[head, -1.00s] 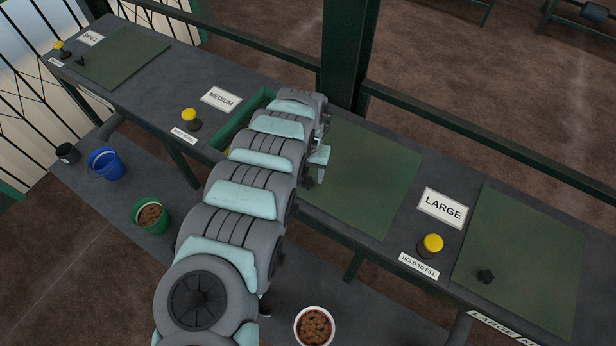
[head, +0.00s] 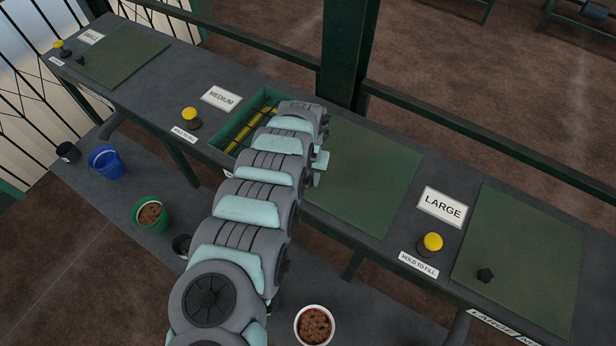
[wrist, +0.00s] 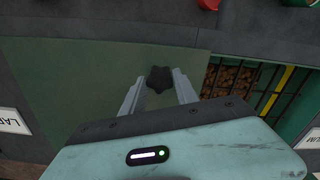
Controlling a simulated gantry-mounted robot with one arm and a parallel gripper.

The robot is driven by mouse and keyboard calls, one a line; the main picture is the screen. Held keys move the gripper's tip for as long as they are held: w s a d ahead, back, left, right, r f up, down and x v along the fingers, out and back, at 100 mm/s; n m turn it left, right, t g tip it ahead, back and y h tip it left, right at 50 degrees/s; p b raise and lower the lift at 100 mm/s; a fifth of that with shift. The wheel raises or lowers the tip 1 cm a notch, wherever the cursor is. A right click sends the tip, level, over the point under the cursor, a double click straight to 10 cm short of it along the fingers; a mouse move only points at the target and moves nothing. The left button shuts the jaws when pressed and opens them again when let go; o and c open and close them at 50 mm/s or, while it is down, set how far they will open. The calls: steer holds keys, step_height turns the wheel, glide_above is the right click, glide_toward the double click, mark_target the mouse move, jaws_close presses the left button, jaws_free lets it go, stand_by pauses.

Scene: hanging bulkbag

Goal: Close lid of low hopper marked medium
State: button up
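The medium hopper is the green-rimmed opening (head: 243,122) beside the MEDIUM sign (head: 221,98). In the wrist view, brown lumps show under a dark grate (wrist: 235,78). Its flat green lid (head: 362,180) lies to the right of the opening in the head view. In the wrist view, a dark knob (wrist: 159,79) stands on the lid. My gripper (wrist: 158,84) is over the lid, its fingers apart on either side of the knob. Contact with the knob is hard to tell. My arm hides part of the opening and the knob in the head view.
A yellow button (head: 190,115) is left of the opening; another yellow button (head: 432,242) is by the LARGE sign (head: 443,207). The large lid (head: 525,260) lies right. Buckets, including a green one (head: 151,214), stand on the lower shelf. A green post (head: 345,55) rises behind.

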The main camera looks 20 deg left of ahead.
jaws_close()
stand_by(0.9)
